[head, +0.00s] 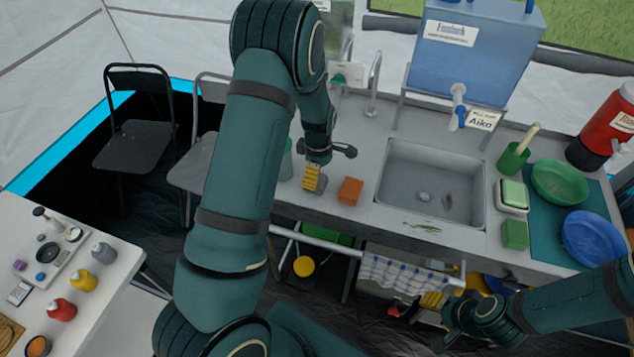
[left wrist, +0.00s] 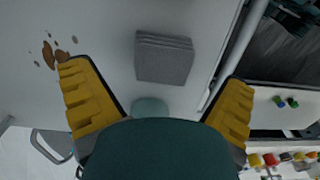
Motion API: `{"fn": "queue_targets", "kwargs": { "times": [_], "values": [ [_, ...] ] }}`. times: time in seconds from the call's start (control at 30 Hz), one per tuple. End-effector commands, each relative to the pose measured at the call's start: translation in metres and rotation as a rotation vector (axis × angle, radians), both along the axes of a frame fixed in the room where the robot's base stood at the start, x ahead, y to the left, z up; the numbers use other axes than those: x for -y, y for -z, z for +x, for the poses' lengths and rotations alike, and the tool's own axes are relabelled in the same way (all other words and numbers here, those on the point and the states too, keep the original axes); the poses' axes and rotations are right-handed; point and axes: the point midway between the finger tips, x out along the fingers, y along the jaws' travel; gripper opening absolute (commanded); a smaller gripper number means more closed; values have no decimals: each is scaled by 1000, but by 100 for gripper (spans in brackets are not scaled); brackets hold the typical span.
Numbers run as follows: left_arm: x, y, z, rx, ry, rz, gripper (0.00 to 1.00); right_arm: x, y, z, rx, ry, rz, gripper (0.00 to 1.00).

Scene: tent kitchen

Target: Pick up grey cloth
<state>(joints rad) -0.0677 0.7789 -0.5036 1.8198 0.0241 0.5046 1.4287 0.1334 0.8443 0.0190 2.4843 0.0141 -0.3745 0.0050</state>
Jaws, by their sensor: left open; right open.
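The grey cloth (left wrist: 165,58) is a folded square stack lying flat on the pale counter in the left wrist view. My left gripper (head: 312,178) is over the counter left of the sink, with yellow finger pads. In the left wrist view its fingers (left wrist: 155,78) are spread wide, with the cloth lying between and beyond them, not held. My right gripper (head: 445,302) is low in front of the counter, near the towel rail, and is open.
An orange sponge (head: 350,191) lies beside my left gripper. The sink (head: 430,185) is to its right, with a tap (head: 373,85) behind. A teal cup (head: 286,165) stands close to my left arm. Brown stains (left wrist: 55,52) mark the counter. A checked towel (head: 405,273) hangs in front.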

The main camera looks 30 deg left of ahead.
Motion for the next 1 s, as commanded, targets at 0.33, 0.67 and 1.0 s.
{"fn": "queue_targets", "kwargs": {
  "times": [0.33, 0.67, 1.0],
  "values": [
    [-3, 38, -3, 0, 1, 1, 100, 0, 4, 0, 0, 0, -1, 47],
    [-3, 37, -3, -1, 0, 1, 48, 0, 3, 0, 0, 0, -1, 47],
    [-3, 37, -3, -1, 0, 1, 45, 0, 3, 0, 0, 0, -1, 47]
  ]
}}
